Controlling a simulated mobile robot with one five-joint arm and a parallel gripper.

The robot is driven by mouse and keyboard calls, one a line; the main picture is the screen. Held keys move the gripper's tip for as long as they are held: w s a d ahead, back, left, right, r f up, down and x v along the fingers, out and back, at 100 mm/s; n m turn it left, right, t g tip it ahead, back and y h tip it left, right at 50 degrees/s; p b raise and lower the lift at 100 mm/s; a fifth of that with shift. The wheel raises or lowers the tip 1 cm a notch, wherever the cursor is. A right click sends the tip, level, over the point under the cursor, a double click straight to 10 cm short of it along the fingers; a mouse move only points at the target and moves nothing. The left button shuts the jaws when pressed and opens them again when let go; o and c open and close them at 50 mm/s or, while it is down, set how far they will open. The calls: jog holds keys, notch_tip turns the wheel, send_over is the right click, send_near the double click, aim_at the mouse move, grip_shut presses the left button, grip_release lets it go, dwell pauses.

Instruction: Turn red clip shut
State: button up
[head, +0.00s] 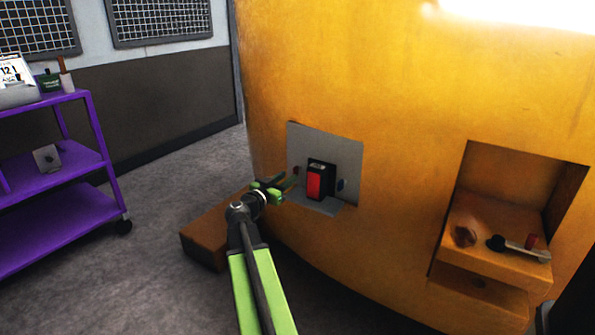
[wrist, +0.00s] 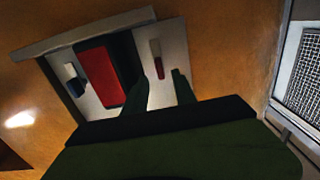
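The red clip is a small narrow piece on the grey plate (head: 324,150); in the wrist view the red clip (wrist: 159,66) lies beside a black block with a large red face (wrist: 100,76). In the head view this block (head: 316,183) stands on the plate. A blue clip (head: 340,185) sits on the block's other side; it also shows in the wrist view (wrist: 73,78). My green gripper (head: 284,188) is at the plate's left side. In the wrist view its fingers (wrist: 164,82) are apart, with the red clip just beyond the gap. I cannot tell whether they touch it.
The plate is set in a big yellow casting (head: 400,90). A brown block (head: 205,240) lies on the floor below. A purple shelf cart (head: 60,225) stands at left, with open floor between.

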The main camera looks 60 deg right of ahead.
aim_at(294, 172)
jog(key=d, duration=0.6)
jog(key=shift+d, duration=0.15)
grip_shut()
